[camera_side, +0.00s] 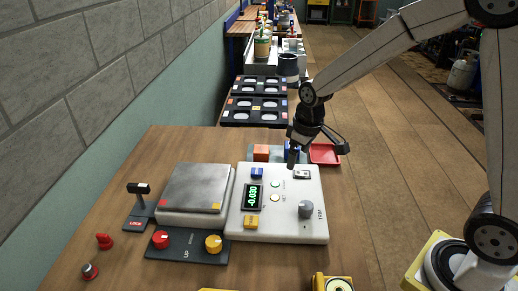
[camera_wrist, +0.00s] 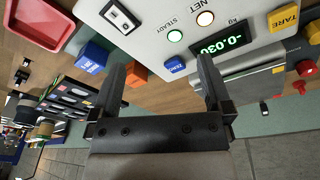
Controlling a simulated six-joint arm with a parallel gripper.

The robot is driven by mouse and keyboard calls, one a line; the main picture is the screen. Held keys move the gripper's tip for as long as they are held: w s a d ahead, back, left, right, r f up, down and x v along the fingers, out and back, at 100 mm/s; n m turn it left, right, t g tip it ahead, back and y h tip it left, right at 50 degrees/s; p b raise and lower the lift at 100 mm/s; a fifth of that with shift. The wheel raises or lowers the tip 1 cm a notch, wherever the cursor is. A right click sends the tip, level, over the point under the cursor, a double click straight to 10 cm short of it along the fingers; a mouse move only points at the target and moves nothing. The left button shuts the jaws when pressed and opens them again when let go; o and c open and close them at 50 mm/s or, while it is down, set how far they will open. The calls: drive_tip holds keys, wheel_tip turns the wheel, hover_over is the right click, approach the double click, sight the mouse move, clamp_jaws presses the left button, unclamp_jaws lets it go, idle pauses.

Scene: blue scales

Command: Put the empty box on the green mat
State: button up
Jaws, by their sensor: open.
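An orange box (camera_side: 261,153) and a blue box (camera_side: 291,147) stand side by side behind the scale's display unit. They also show in the wrist view, orange (camera_wrist: 136,75) and blue (camera_wrist: 92,57). I cannot tell which is empty. A grey-green patch (camera_side: 277,151) shows around them; I cannot tell whether it is the green mat. My gripper (camera_side: 292,161) is open and empty, pointing down beside the blue box, above the display unit's back edge. In the wrist view the spread fingers (camera_wrist: 163,74) have nothing between them.
The scale's metal pan (camera_side: 195,187) is bare; its display (camera_side: 252,197) reads -0.030. A red tray (camera_side: 325,153) lies right of the boxes. A control panel (camera_side: 187,246) with red and yellow knobs sits in front. Black trays (camera_side: 255,110) are on the bench behind.

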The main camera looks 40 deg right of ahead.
drive_tip(key=s+a+f+m, duration=0.1)
drive_tip(key=s+f+m, duration=0.1)
drive_tip(key=s, duration=1.1)
drive_tip(key=shift+a+f+m+t, duration=0.15)
drive_tip(key=shift+f+m+t, duration=0.1)
drive_tip(key=shift+m+t, duration=0.15)
